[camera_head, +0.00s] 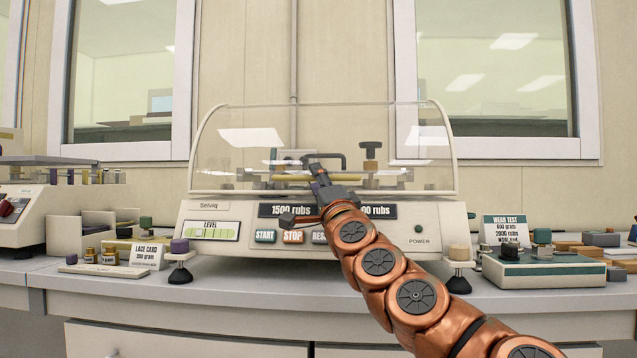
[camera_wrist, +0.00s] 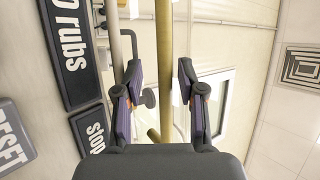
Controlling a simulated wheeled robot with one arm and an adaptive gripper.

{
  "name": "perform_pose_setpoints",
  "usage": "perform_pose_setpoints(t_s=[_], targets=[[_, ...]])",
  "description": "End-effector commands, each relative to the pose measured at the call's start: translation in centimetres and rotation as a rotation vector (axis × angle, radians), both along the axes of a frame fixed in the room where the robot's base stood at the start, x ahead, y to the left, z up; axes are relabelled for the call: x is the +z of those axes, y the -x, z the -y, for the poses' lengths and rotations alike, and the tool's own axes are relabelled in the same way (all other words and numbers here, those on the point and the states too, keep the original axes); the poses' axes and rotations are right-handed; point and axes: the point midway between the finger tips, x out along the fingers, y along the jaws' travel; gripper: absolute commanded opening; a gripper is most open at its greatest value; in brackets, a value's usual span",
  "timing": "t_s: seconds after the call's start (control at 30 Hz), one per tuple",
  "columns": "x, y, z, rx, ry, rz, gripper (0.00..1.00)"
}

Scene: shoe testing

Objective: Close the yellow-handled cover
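The clear cover (camera_head: 345,128) arches over the top of the white rub-testing machine (camera_head: 222,217). I cannot tell exactly how far it stands from closed. Its yellow handle bar (camera_head: 362,179) runs sideways low across the front, partly hidden by my gripper (camera_head: 309,165). In the wrist view the yellow bar (camera_wrist: 164,55) runs lengthwise between the spread fingers of my gripper (camera_wrist: 160,92). The fingers are open, with visible gaps to the bar on both sides.
The machine's front carries a START button (camera_head: 265,236), a STOP button (camera_head: 292,237) and counters below my gripper. A lace card (camera_head: 148,254) stands left, and a green-topped box (camera_head: 545,272) with a wear test card (camera_head: 505,229) right. Windows are behind.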

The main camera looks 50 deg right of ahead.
Motion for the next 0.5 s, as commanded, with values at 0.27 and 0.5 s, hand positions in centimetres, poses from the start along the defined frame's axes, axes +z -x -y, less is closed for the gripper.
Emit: perform_pose_setpoints(t_s=[0.27, 0.5], targets=[[1.8, 0.1, 0.2, -0.005, 0.001, 0.002, 0.39], [5.1, -0.1, 0.0, -0.002, 0.002, 0.0, 0.39]])
